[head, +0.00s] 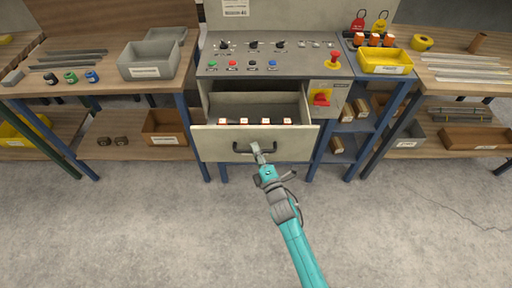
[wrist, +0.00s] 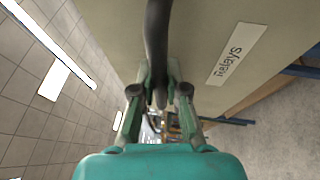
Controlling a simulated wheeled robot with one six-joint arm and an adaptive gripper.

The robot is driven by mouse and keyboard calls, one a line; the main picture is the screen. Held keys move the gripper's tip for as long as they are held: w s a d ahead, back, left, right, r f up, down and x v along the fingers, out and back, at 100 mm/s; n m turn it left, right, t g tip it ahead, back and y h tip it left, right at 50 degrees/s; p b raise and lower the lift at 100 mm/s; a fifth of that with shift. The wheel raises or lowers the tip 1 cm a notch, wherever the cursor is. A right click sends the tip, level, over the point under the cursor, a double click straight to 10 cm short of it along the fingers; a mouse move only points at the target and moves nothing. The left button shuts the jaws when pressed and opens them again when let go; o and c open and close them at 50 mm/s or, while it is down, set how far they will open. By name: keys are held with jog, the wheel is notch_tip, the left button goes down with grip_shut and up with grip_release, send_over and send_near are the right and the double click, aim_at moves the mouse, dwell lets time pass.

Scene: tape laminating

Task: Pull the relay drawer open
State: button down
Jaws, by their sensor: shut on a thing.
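The relay drawer (head: 220,143) is a beige drawer in the middle cabinet, pulled out toward me, with its inside showing. Several small white-and-red relays (head: 243,121) stand in a row just behind its front. A dark curved handle (head: 238,148) is on the drawer front; it also shows in the wrist view (wrist: 158,40), close up. My gripper (head: 257,150) is at the right part of the handle. In the wrist view my gripper's fingers (wrist: 159,90) are closed around the handle bar. The label "Relays" (wrist: 228,58) shows on the drawer front there.
Above the drawer is a control panel (head: 290,62) with knobs and buttons. A red rotary switch (head: 321,98) is right of the drawer. Workbenches with a grey bin (head: 150,58) and a yellow bin (head: 384,60) flank it. The floor (head: 150,220) in front is clear.

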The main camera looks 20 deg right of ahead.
dwell(0.3)
jog(key=c, duration=1.2)
grip_release()
jog(key=v, duration=1.2)
jog(key=s+r+m+g+h, duration=0.1)
jog(key=s+m+g, duration=0.2)
jog(key=s+m, duration=1.25)
jog(key=s+r+m, duration=0.1)
jog(key=s+r, duration=0.2)
jog(key=s, duration=0.3)
jog(key=s+r+m+g, duration=0.1)
jog(key=s+r+m, duration=0.1)
jog(key=s, duration=0.5)
jog(key=s+r+m+g, duration=0.1)
jog(key=s+r, duration=0.3)
jog(key=s, duration=0.2)
jog(key=shift+s+d+r+h, duration=0.3)
jog(key=shift+s+r+h, duration=0.1)
